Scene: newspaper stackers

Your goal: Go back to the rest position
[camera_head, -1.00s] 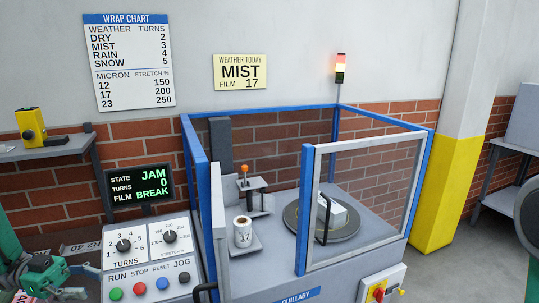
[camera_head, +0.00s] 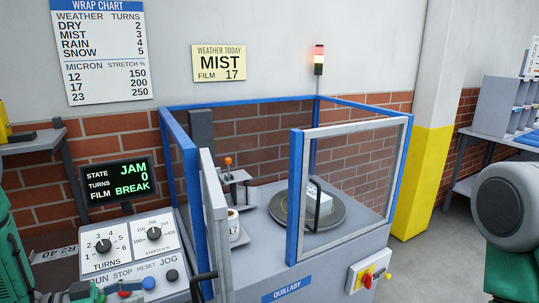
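My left gripper (camera_head: 108,291) shows at the bottom left edge, in front of the button row of the control panel (camera_head: 118,262). It is mostly cut off by the frame, so I cannot tell whether it is open or shut. My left arm, green and dark, comes in along the left edge. My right arm, with a big grey round joint and a green link, shows at the right edge. My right gripper is out of view.
The blue-framed wrapping machine (camera_head: 294,200) fills the middle, its left door (camera_head: 214,225) ajar. Inside are a turntable (camera_head: 333,219) with a white bundle (camera_head: 322,200) and a film roll (camera_head: 233,226). The screen (camera_head: 117,181) reads JAM, 0, BREAK.

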